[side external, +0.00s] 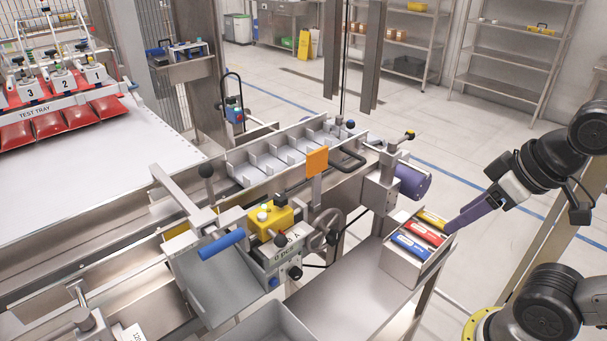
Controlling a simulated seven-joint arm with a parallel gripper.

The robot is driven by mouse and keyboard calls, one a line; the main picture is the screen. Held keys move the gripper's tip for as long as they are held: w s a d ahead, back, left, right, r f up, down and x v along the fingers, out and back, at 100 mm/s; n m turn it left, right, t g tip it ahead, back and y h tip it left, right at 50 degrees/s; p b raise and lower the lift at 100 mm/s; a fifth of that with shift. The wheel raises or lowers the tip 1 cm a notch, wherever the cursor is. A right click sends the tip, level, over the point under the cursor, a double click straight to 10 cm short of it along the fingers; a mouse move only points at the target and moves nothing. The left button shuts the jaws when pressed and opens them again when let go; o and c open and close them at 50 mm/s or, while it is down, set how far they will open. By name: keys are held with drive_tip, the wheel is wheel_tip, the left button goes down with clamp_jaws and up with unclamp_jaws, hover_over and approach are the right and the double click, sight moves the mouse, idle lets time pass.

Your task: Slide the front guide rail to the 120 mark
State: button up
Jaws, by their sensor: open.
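My gripper (452,227), with purple fingers, is at the right of the side external view. Its fingertips are at a small metal holder (402,264) with yellow, red and blue blocks; I cannot tell whether they touch it. The gripper is open, though its gap is hard to see from this side. Long metal rails run along the conveyor at the lower left. The nearer one (40,312) looks like the front guide rail, but I cannot be sure. A white label (128,333) reading about 120 is cut off by the bottom edge.
A machine with a blue handle (221,244), a yellow box (270,220), a handwheel (326,230) and an orange plate (317,161) stands between my gripper and the lower-left rails.

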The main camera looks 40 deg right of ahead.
drive_tip(key=shift+w+r+m, duration=0.1)
drive_tip(key=shift+w+m, duration=0.15)
drive_tip(key=shift+m, duration=0.05)
drive_tip(key=shift+c, duration=0.5)
drive_tip(key=w+d+r+m+t, duration=0.1)
drive_tip(key=w+r+m+t, duration=0.35)
drive_tip(key=w, duration=0.45)
drive_tip(key=w+d+r+m+t, duration=0.25)
drive_tip(key=w+m+t, duration=0.25)
drive_tip(key=w, duration=0.4)
drive_tip(key=w+d+f+m, duration=0.1)
drive_tip(key=d+f+m, duration=0.25)
drive_tip(key=f, duration=0.45)
drive_tip(key=w+d+f+m, duration=0.1)
drive_tip(key=d+f+m, duration=0.25)
drive_tip(key=f, duration=0.35)
drive_tip(key=a+x, duration=0.1)
drive_tip(key=x, duration=1.2)
drive_tip(key=shift+m, duration=0.45)
drive_tip(key=shift+w+r+t, duration=0.1)
drive_tip(key=shift+t, duration=0.15)
drive_tip(key=shift+c, duration=0.2)
clamp_jaws()
